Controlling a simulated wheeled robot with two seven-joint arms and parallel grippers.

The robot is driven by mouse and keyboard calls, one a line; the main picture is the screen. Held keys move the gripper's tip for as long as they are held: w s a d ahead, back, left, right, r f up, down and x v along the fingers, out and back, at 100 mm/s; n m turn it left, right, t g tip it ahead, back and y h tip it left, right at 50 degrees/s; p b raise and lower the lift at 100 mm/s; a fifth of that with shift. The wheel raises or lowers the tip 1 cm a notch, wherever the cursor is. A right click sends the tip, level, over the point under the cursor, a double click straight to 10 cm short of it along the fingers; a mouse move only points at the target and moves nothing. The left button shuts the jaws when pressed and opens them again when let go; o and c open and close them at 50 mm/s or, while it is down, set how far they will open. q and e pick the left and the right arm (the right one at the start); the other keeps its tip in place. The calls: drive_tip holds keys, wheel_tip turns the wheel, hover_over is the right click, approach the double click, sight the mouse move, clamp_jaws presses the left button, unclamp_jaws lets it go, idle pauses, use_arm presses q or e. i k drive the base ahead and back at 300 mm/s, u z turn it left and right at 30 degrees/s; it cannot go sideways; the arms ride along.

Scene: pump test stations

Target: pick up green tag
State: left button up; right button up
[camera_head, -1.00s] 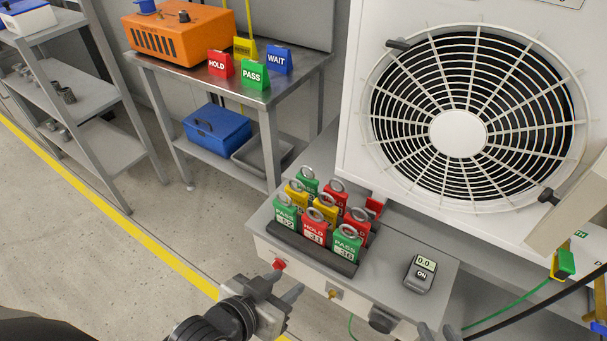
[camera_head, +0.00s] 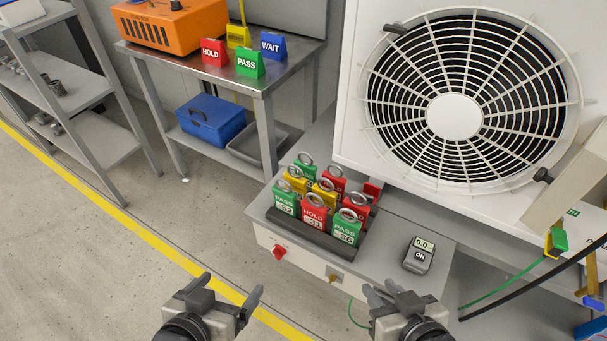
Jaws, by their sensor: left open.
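Green PASS tags with metal rings stand in a dark rack (camera_head: 316,240) on the grey bench, among red HOLD and yellow tags. One green tag (camera_head: 285,202) is at the front left, marked 52. Another green tag (camera_head: 346,229) is at the front right, marked 36. A third green tag (camera_head: 304,167) is at the back, partly hidden. A red tag (camera_head: 314,215) marked 31 stands between the front green ones. My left gripper (camera_head: 255,300) is open and empty, in front of the bench and below the rack. My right gripper (camera_head: 378,293) is open and empty, right of it.
A handheld meter (camera_head: 419,255) lies on the bench right of the rack. A large fan unit (camera_head: 455,117) stands behind. A side table (camera_head: 215,72) holds an orange box (camera_head: 168,27) and standing signs, including a green PASS sign (camera_head: 250,63). Cables hang at the right.

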sight(309, 171)
drive_tip(key=k, duration=0.5)
drive_tip(key=u, duration=0.95)
drive_tip(key=i, duration=0.8)
drive_tip(key=z, duration=2.4)
